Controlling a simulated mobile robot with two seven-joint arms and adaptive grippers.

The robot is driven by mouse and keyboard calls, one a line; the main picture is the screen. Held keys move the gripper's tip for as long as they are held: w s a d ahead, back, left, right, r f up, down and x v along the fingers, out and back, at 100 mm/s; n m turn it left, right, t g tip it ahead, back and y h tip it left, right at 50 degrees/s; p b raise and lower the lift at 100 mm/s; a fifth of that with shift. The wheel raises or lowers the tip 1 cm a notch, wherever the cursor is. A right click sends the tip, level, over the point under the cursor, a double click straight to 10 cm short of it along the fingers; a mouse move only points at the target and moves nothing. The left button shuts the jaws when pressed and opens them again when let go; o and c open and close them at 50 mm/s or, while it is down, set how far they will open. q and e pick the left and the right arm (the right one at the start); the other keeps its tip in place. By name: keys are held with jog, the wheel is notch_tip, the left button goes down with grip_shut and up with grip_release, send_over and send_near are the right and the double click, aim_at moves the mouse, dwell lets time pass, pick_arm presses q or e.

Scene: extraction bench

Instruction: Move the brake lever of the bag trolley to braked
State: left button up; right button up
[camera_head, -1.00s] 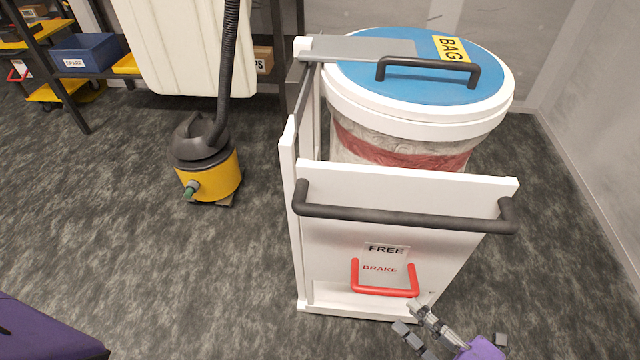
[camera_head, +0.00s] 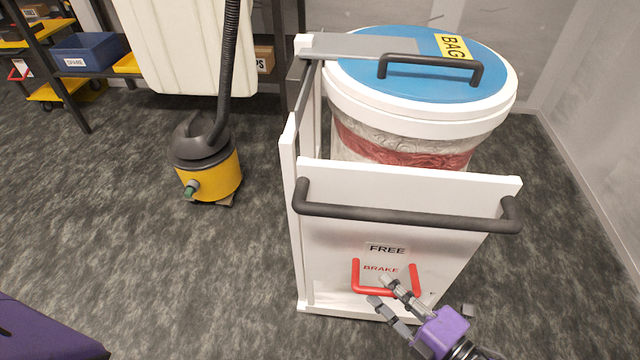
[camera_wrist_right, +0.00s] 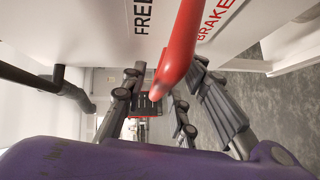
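The bag trolley (camera_head: 340,250) is white and stands in the middle right of the head view. In the right wrist view the red lever (camera_wrist_right: 182,45) passes between the open fingers (camera_wrist_right: 165,105); contact cannot be told. My left gripper is out of view.
A black push handle (camera_head: 410,216) crosses the panel above the lever. A bin with a blue lid (camera_head: 350,75) rides on the trolley. A yellow and black vacuum (camera_head: 207,165) stands to the left. Open floor (camera_head: 150,270) lies left of the trolley.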

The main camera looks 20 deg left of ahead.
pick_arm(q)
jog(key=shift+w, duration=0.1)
pick_arm(e)
grip_shut()
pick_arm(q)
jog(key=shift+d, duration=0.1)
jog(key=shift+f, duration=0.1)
pick_arm(e)
jog(key=shift+s+f+b, duration=0.1)
jog(key=shift+f+b, duration=0.3)
jog(key=shift+b, duration=0.3)
pick_arm(q)
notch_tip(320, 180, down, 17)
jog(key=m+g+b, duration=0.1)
jog(key=b, duration=1.4)
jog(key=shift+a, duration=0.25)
pick_arm(e)
jog(key=f+n+y, duration=0.5)
jog(key=n+y, duration=0.1)
jog(key=n, duration=0.1)
jog(key=shift+w+f+n+t, duration=0.2)
jog(key=shift+f+n+t, duration=0.1)
jog(key=shift+f+t, duration=0.1)
